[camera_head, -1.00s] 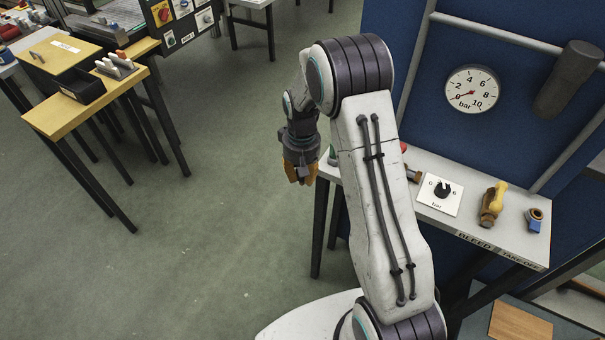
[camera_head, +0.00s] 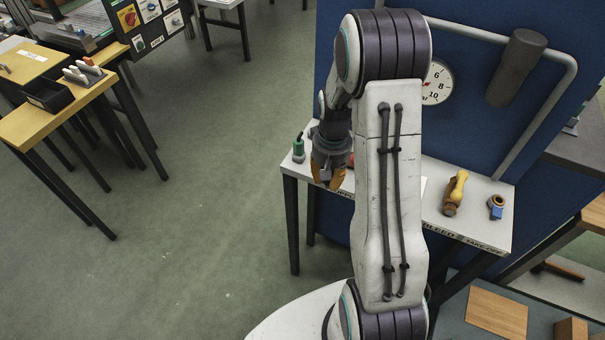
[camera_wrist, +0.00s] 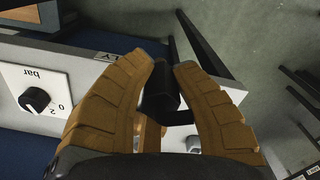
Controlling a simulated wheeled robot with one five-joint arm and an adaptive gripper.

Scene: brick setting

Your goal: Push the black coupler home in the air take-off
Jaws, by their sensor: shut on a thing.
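A black coupler (camera_wrist: 160,95) shows in the wrist view as a dark cylinder between the two orange fingers of my gripper (camera_wrist: 168,66), which is shut on it. In the head view, my gripper (camera_head: 328,180) hangs at the front left edge of the bench, and the coupler is hard to make out there. The air take-off (camera_head: 496,207), a blue fitting with a brass-coloured ring, stands at the right end of the bench above the TAKE-OFF label. The gripper is well to the left of it, apart from it.
A yellow-handled brass valve (camera_head: 455,194) stands left of the take-off on the white bench (camera_head: 482,226). A green fitting (camera_head: 298,150) stands at the bench's left end. The pressure knob (camera_wrist: 36,99) shows in the wrist view. A dark grey cylinder (camera_head: 515,68) hangs before the blue panel.

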